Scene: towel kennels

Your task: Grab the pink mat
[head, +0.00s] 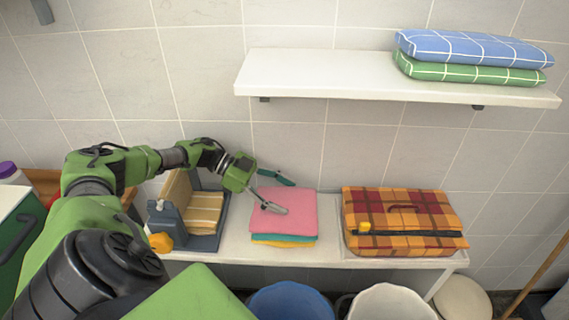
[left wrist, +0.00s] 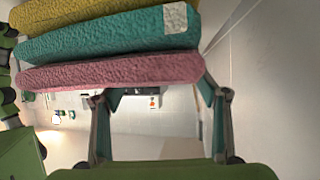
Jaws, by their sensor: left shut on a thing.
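The pink mat (head: 296,207) lies on top of a stack on the white bench, above a teal mat (head: 283,238) and a yellow mat (head: 284,244). My left gripper (head: 281,195) is at the upper left part of the pink mat, one finger lying over its top. It is shut on the pink mat, with its fingers apart. In the left wrist view the pink mat (left wrist: 110,72) crosses above the fingers (left wrist: 155,92), with the teal mat (left wrist: 110,37) and the yellow mat (left wrist: 70,14) beyond it. The fingertips are partly hidden there. My right gripper is not in view.
A plaid carrier (head: 400,210) stands to the right on the bench (head: 330,225). A grey holder (head: 203,242) with a striped cushion stands to the left. A wall shelf (head: 300,70) holds folded blue and green pads. A blue bucket (head: 290,302) and a white bucket (head: 390,303) stand below.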

